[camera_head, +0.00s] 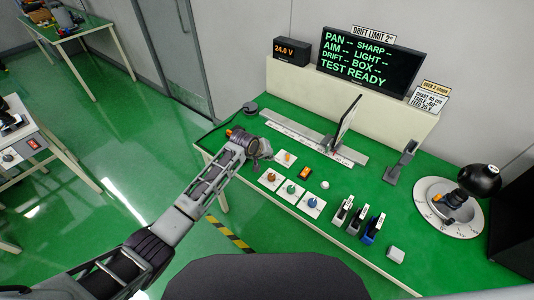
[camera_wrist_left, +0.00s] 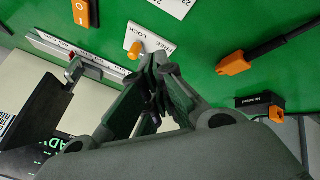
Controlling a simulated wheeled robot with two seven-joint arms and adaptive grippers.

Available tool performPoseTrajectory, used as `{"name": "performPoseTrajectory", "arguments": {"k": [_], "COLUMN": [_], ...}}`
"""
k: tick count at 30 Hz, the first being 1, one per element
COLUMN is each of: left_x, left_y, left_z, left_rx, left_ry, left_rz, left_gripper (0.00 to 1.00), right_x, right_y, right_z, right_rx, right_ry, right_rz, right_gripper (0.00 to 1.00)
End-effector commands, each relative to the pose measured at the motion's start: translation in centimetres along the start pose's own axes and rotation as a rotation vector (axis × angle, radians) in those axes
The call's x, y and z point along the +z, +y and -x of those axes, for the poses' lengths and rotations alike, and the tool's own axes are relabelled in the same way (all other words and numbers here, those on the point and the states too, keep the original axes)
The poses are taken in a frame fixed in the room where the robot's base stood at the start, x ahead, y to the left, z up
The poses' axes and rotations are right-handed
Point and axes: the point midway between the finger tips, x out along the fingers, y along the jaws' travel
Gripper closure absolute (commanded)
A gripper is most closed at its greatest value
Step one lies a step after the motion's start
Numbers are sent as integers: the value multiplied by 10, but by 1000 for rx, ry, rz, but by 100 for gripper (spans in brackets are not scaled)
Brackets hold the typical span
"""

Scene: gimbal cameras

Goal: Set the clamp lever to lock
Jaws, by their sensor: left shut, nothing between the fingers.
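The clamp lever (camera_wrist_left: 134,49) is a small orange lever on a white plate marked FREE and LOCK (camera_wrist_left: 152,41) in the left wrist view. In the head view the plate (camera_head: 287,159) is small, near the table's left part. My left gripper (camera_head: 266,151) is just left of that plate in the head view. In the left wrist view its closed, empty fingertips (camera_wrist_left: 160,62) are right beside the lever, with the plate close behind them. I cannot tell whether they touch the lever. The lever's exact setting between the two words is unclear. My right gripper is in neither view.
An orange rocker switch (camera_head: 305,173), several knob plates (camera_head: 291,190) and a white dome (camera_head: 325,185) lie near. A rail (camera_head: 300,140) with an upright dark panel (camera_head: 347,120) runs behind. An orange-tipped black cable (camera_wrist_left: 237,62) crosses the green bench.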

Motion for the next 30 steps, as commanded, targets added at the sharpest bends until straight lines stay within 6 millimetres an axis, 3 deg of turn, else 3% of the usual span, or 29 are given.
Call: {"name": "performPoseTrajectory", "arguments": {"k": [12,30], "left_x": [3,3], "left_y": [3,3], "left_z": [29,33], "left_rx": [-1,-1], "left_ry": [0,0], "left_rz": [0,0], "left_gripper": [100,100], "right_x": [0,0], "right_y": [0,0], "right_z": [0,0], "right_rx": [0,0], "right_ry": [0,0], "right_rz": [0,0], "right_gripper": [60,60]}}
